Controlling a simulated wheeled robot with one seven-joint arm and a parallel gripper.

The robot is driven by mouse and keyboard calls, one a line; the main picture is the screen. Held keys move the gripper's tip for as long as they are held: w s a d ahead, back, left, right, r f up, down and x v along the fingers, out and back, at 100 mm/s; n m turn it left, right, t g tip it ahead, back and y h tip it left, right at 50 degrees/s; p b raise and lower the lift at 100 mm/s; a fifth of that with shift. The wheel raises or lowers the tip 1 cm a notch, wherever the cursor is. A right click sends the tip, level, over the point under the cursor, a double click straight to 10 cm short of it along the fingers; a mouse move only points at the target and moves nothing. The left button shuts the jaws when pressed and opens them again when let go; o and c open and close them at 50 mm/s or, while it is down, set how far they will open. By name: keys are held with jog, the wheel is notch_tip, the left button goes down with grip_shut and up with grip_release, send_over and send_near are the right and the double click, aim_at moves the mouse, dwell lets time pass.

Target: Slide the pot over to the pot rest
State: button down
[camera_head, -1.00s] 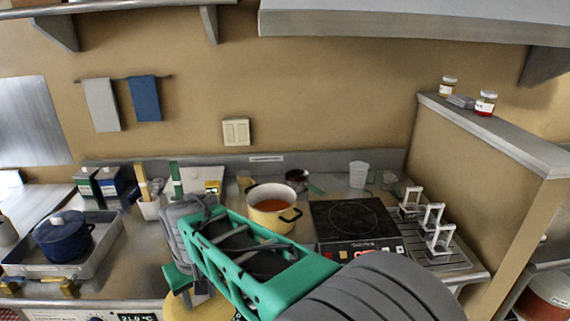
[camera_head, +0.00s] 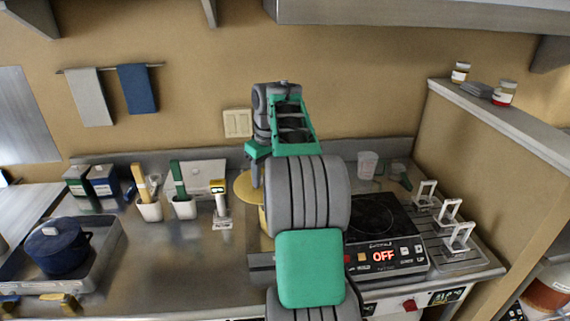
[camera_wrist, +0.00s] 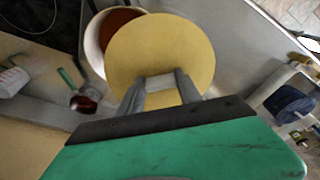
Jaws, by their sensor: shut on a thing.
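The yellow pot (camera_head: 263,219) stands on the counter left of the cooktop, mostly hidden behind my arm. In the wrist view the pot (camera_wrist: 93,45) shows its pale rim and red-brown contents, partly covered by a round yellow lid (camera_wrist: 155,40). My gripper (camera_wrist: 160,80) is shut on the lid, with a finger on each side of its grey handle. In the head view the lid (camera_head: 243,187) hangs beside and above the pot; whether they touch is unclear. I cannot tell which thing is the pot rest.
The cooktop (camera_head: 372,215) reads OFF. A rack (camera_head: 462,262) with white stands is to its right. Utensil holders (camera_head: 183,208) stand left of the pot. A blue pot (camera_head: 58,250) sits in a tray (camera_head: 100,262) at far left. Counter (camera_head: 165,265) between is clear.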

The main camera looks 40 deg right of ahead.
jog(key=d, duration=0.2)
jog(key=s+d, duration=0.1)
jog(key=d, duration=0.1)
jog(key=s+d, duration=0.1)
jog(key=d, duration=0.1)
jog(key=shift+d+r, duration=0.25)
jog(key=shift+d, duration=0.05)
notch_tip(320, 180, down, 6)
jog(key=b, duration=0.6)
jog(key=shift+a, duration=0.15)
jog(key=shift+s, duration=0.15)
jog(key=shift+f, duration=0.3)
dwell(1.4)
jog(key=shift+c, duration=1.3)
grip_release()
